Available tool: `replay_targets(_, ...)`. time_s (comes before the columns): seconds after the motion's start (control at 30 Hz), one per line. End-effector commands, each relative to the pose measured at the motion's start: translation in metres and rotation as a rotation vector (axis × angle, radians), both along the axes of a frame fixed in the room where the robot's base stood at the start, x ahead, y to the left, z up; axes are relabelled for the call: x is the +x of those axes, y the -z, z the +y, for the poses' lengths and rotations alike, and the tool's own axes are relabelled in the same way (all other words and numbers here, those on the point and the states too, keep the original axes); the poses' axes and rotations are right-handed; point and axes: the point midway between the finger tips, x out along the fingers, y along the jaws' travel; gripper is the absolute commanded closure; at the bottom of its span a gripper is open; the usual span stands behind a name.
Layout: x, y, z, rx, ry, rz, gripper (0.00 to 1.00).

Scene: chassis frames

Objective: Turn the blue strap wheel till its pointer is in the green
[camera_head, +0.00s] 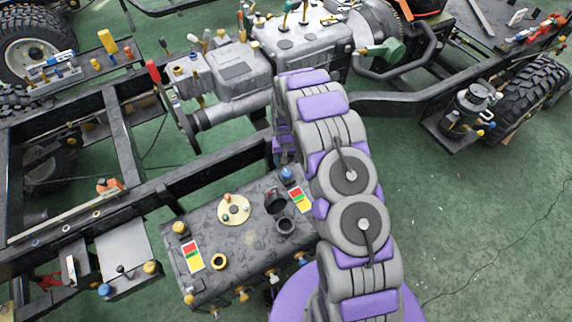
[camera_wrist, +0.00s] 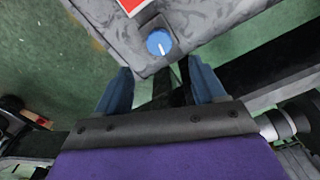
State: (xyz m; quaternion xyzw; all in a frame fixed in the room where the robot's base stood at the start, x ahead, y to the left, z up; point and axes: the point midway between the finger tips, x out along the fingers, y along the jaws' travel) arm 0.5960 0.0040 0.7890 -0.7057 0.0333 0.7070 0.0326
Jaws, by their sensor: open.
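The blue wheel (camera_wrist: 158,42) sits on a corner of a grey mottled box, above and between my fingertips in the wrist view. Its white pointer line points down, slightly right, away from a coloured card (camera_wrist: 132,5) whose red part shows at the top edge. The wheel (camera_head: 287,174) also shows in the head view, at the back right of the box, beside a red, yellow and green card (camera_head: 300,200). My gripper (camera_wrist: 162,80) is open, its two blue-grey fingers apart and short of the wheel, with nothing between them. The head view hides the gripper behind my arm.
The box (camera_head: 235,265) also bears a yellow knob (camera_head: 180,227), a cream disc (camera_head: 233,209), dark round openings and a second coloured card (camera_head: 193,257). A black chassis rail (camera_head: 200,172) runs close behind it. Green floor (camera_head: 480,220) is clear at the right.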

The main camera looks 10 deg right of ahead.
Motion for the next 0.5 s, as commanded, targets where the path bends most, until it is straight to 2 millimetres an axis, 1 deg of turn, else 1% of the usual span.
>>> replay_targets(0.03, 0.002, -0.015, 0.000, 0.000, 0.000, -0.004, 0.31)
replay_targets(0.2, 0.003, -0.050, 0.000, 0.000, 0.001, -0.007, 0.31)
replay_targets(0.3, 0.002, -0.065, 0.000, 0.000, 0.001, -0.003, 0.31)
replay_targets(0.5, 0.001, -0.081, 0.000, 0.000, 0.001, 0.000, 0.31)
